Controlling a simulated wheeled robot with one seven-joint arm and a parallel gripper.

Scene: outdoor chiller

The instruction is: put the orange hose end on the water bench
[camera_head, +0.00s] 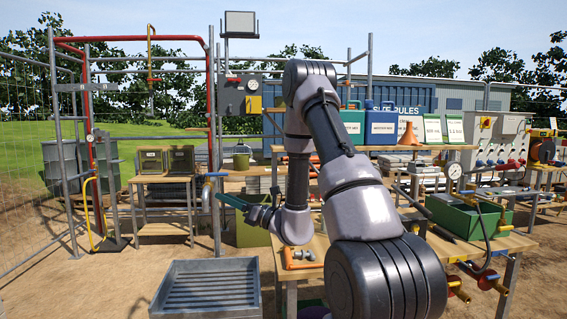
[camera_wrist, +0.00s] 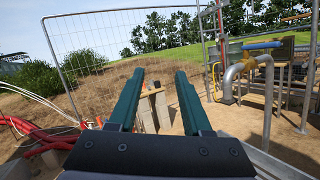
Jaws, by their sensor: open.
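My gripper (camera_head: 232,202) is open, its green fingers reaching left in front of the grey post in the head view. In the wrist view the fingers (camera_wrist: 157,78) are apart with nothing held between them. A small wooden stand (camera_wrist: 153,108) shows beyond the gap, with a small dark and orange item (camera_wrist: 154,86) on top, too small to identify. Red-orange hoses (camera_wrist: 40,138) lie at the lower left of the wrist view. An orange pipe-like piece (camera_head: 292,259) lies on a wooden bench (camera_head: 318,243) behind my arm. I cannot tell which item is the hose end or which bench is the water bench.
A grey pipe with a blue-handled valve (camera_head: 213,175) stands close to my gripper; the bent pipe (camera_wrist: 235,72) shows at right in the wrist view. A grey slatted tray (camera_head: 208,288) stands below. A wooden table (camera_head: 160,181) with boxes stands at left. Bare ground separates them.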

